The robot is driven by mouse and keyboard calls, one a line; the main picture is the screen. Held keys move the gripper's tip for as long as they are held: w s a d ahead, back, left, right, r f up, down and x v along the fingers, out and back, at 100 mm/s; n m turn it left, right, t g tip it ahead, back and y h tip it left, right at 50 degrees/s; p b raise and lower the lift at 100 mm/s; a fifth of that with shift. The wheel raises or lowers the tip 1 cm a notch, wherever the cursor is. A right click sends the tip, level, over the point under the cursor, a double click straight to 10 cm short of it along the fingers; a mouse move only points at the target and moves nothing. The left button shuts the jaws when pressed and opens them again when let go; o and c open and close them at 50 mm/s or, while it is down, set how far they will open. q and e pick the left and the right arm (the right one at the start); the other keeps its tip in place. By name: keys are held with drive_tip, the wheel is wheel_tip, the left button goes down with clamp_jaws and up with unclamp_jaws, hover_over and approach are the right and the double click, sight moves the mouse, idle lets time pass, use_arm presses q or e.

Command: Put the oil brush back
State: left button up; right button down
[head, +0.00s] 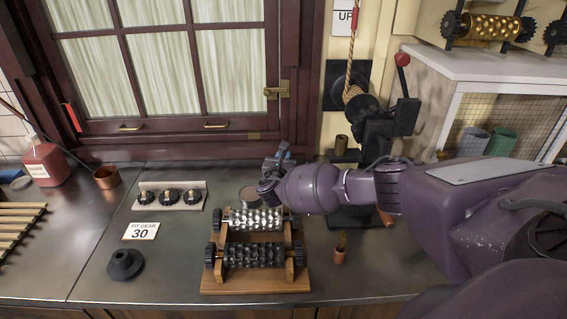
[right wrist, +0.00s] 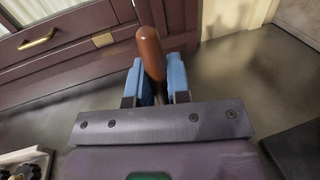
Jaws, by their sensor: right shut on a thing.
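My right gripper (head: 280,158) is above the back of the counter, behind the roller stand. In the right wrist view its blue fingers (right wrist: 159,88) are shut on a brown, rounded handle (right wrist: 151,52), which I take to be the oil brush. The handle's end points up past the fingertips; the brush's other end is hidden. My left gripper is not in view.
The wooden roller stand (head: 255,283) holds two metal rollers with black gears. A gear tray (head: 168,196), a "FIT GEAR 30" card (head: 141,231) and a dark round knob (head: 125,264) lie to its left. A black lever machine (head: 375,130) stands behind my right arm.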

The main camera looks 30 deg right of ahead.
drive_tip(key=shift+f, duration=1.05)
drive_tip(key=c, duration=1.1)
unclamp_jaws()
drive_tip(key=shift+r, duration=0.2)
drive_tip(key=shift+s+a+f, duration=0.1)
drive_tip(key=shift+s+a, duration=0.1)
drive_tip(key=shift+a, duration=0.05)
drive_tip(key=v, duration=1.1)
drive_tip(key=shift+s+a+b, duration=0.1)
drive_tip(key=shift+a+b, duration=0.05)
drive_tip(key=shift+b, duration=0.25)
